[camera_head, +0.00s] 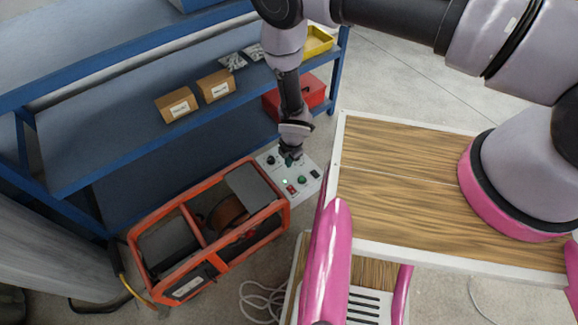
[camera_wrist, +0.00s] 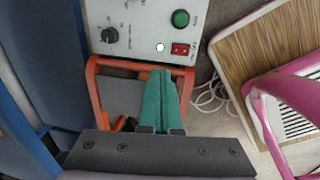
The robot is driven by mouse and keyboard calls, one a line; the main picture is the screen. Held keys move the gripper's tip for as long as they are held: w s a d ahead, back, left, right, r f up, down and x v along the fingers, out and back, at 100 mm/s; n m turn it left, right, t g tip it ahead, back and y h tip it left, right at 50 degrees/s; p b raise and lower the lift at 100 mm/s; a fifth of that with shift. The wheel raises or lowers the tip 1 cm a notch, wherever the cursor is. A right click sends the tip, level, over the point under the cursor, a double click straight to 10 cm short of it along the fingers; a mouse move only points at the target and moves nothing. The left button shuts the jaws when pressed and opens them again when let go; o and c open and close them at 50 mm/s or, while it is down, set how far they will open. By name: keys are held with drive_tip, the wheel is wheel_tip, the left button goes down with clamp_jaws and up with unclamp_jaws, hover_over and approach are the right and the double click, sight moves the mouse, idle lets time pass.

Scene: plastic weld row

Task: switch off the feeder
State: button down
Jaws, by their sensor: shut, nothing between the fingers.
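The feeder (camera_head: 210,232) is an orange-framed machine on the floor with a reel inside. Its pale control panel (camera_head: 308,187) is at the frame's right end and also fills the top of the wrist view (camera_wrist: 140,48). On it are a red rocker switch (camera_wrist: 180,49), a lit whitish lamp (camera_wrist: 160,47), a green round button (camera_wrist: 181,18) and a black knob (camera_wrist: 110,35). My gripper (camera_head: 289,160) is over the panel and hides part of it in the head view. In the wrist view its teal fingers (camera_wrist: 160,73) are shut and empty, below the red switch in the picture.
A blue shelf rack (camera_head: 110,155) stands behind, with cardboard boxes (camera_head: 215,86), a red bin (camera_head: 308,92) and a yellow tray (camera_head: 318,40). A wood-topped surface (camera_head: 400,160) is close on the right. Loose white cable (camera_head: 262,298) lies on the floor beside the feeder.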

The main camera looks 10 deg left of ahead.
sight(290, 187)
drive_tip(key=shift+s+d+r, duration=0.1)
drive_tip(key=shift+s+d, duration=1.1)
drive_tip(key=shift+d, duration=0.05)
drive_tip(key=f, duration=0.9)
drive_tip(key=w+a+f, duration=0.1)
drive_tip(key=f, duration=0.3)
drive_tip(key=shift+a+f, duration=0.1)
drive_tip(key=shift+f, duration=0.35)
drive_tip(key=shift+f, duration=0.1)
